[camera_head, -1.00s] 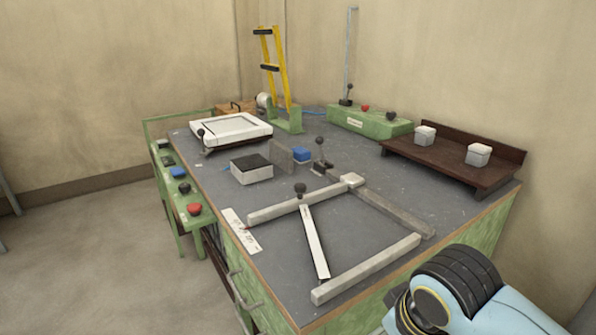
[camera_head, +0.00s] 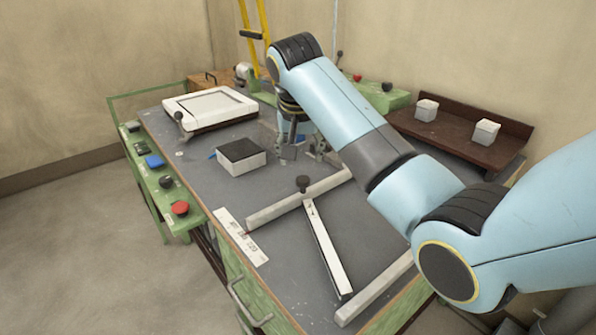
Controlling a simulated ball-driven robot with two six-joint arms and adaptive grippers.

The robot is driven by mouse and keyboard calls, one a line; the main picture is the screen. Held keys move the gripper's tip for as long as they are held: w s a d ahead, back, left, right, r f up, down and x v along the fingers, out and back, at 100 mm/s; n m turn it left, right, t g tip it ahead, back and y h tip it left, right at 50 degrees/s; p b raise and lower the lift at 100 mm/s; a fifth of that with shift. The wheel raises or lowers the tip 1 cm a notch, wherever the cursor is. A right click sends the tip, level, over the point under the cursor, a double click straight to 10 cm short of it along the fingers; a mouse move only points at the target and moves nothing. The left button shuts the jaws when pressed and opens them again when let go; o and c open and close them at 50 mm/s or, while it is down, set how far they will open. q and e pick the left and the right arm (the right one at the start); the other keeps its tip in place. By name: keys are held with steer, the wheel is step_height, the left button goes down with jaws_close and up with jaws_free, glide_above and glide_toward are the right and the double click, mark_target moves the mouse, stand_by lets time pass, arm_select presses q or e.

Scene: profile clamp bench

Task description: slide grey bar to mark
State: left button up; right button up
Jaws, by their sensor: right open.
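A light grey bar (camera_head: 298,198) lies on the bench top, left of my arm. A second light grey bar (camera_head: 375,290) lies near the front edge. The darker bar joining them at the back right is hidden behind my arm. A white strip (camera_head: 327,245) with a black knob (camera_head: 302,184) lies between the light bars. A white card with small markings (camera_head: 241,237) lies at the left edge. My right gripper (camera_head: 305,152) points down, open, over the back of the bench beyond the first bar. It looks empty, partly hidden by my arm. My left gripper is not in view.
A dark-topped white block (camera_head: 241,156) stands just left of the gripper. A white framed panel (camera_head: 210,106) is at the back left. A brown tray (camera_head: 463,137) with two white boxes is at the back right. Red (camera_head: 180,208) and blue buttons line the left side.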

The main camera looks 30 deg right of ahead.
mark_target(303, 179)
steer(key=x, duration=0.5)
steer(key=shift+d+f, duration=0.1)
steer(key=shift+f, duration=0.1)
steer(key=x, duration=0.4)
steer(key=shift+w+d+f, duration=0.1)
steer(key=shift+f, duration=0.05)
steer(key=c, duration=0.5)
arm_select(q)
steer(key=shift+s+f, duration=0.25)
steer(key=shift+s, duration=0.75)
arm_select(e)
jaws_close()
